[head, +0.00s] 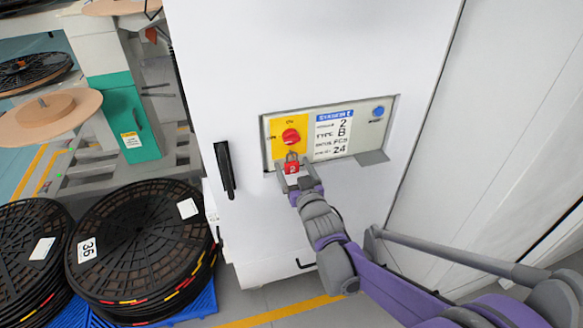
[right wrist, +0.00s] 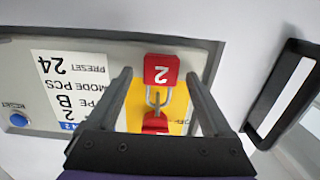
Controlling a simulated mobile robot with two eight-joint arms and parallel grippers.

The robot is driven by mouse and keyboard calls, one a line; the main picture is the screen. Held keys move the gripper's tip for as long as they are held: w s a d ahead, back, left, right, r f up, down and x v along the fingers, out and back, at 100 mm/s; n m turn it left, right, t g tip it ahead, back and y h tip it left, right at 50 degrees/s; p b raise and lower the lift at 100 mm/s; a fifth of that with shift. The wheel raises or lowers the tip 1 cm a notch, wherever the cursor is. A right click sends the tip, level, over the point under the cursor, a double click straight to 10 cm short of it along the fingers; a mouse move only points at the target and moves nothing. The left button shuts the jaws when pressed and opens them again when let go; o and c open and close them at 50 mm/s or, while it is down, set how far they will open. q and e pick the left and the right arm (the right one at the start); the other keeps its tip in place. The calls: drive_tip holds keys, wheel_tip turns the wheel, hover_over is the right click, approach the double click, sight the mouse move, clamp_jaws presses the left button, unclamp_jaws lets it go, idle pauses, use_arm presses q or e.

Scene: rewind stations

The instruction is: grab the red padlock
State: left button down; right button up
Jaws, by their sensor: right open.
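The red padlock (head: 292,168) hangs by its metal shackle below the red rotary switch (head: 291,136) on the yellow plate of a white cabinet's panel. Whether the padlock is fully between the fingertips in depth I cannot tell. My left gripper is not in view.
The panel (head: 345,135) carries a label and a blue button (head: 379,111). A black door handle (head: 225,169) is left of the panel. Stacked black reels (head: 140,240) stand on a blue pallet at lower left. A white wall (head: 500,110) is to the right.

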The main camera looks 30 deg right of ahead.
clamp_jaws()
idle(0.3)
drive_tip(key=shift+r, duration=0.1)
